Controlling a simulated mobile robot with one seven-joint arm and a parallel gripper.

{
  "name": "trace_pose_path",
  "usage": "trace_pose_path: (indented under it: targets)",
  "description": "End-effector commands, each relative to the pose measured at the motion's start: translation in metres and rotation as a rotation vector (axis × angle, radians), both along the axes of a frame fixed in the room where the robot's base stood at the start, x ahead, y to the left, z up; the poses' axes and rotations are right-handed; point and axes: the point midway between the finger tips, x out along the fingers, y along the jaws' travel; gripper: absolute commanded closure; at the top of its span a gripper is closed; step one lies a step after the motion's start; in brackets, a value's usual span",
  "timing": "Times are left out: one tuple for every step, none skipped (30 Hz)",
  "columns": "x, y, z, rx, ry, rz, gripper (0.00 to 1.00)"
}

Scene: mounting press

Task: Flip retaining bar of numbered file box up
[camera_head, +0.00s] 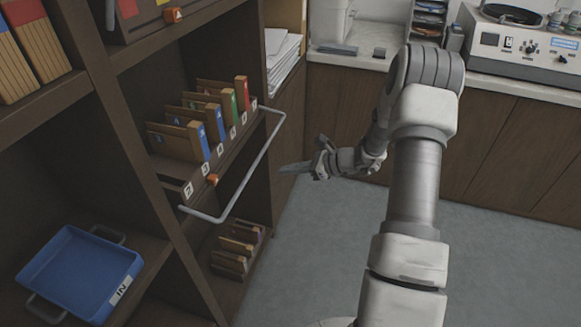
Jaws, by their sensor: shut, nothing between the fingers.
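The numbered file box (203,165) sits on the middle shelf at the left, with number labels along its front edge and several wooden files with blue, green and red spines inside. Its grey retaining bar (248,173) is a U-shaped rod that stands out in front of the box, low, at about the level of its front edge. My gripper (283,170) is shut and empty, to the right of the bar. A gap shows between the fingertips and the bar in this view; the depth between them is hard to judge.
A blue tray (84,270) marked IN lies on the lower left shelf. More files (238,248) stand on the shelf below the box. A counter (500,88) with a machine (530,45) runs along the back. The grey floor (330,250) below my gripper is clear.

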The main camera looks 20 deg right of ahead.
Motion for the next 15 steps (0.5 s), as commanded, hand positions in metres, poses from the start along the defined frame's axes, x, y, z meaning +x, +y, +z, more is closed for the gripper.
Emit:
trace_pose_path:
  targets:
    - [0.006, 0.01, -0.007, 0.002, 0.001, 0.004, 1.0]
    - [0.009, 0.015, -0.009, 0.002, 0.0, 0.005, 1.0]
    - [0.014, 0.022, -0.013, 0.002, 0.0, 0.005, 1.0]
    - [0.018, 0.026, -0.017, 0.001, 0.002, 0.004, 1.0]
    - [0.021, 0.031, -0.02, 0.001, 0.002, 0.004, 1.0]
    - [0.026, 0.037, -0.023, 0.002, 0.001, 0.004, 1.0]
    - [0.029, 0.041, -0.026, 0.001, 0.0, 0.004, 1.0]
    - [0.032, 0.046, -0.029, 0.001, 0.001, 0.004, 1.0]
    - [0.036, 0.051, -0.032, 0.001, 0.001, 0.004, 1.0]
    - [0.037, 0.051, -0.024, -0.001, -0.003, 0.0, 1.0]
    - [0.037, 0.05, -0.016, -0.003, -0.004, 0.0, 1.0]
    - [0.037, 0.05, -0.01, -0.003, -0.004, 0.0, 1.0]
    - [0.037, 0.051, -0.006, -0.002, -0.003, 0.0, 1.0]
    - [0.038, 0.051, -0.003, -0.002, -0.003, 0.0, 1.0]
    - [0.038, 0.052, 0.001, -0.002, -0.003, 0.001, 1.0]
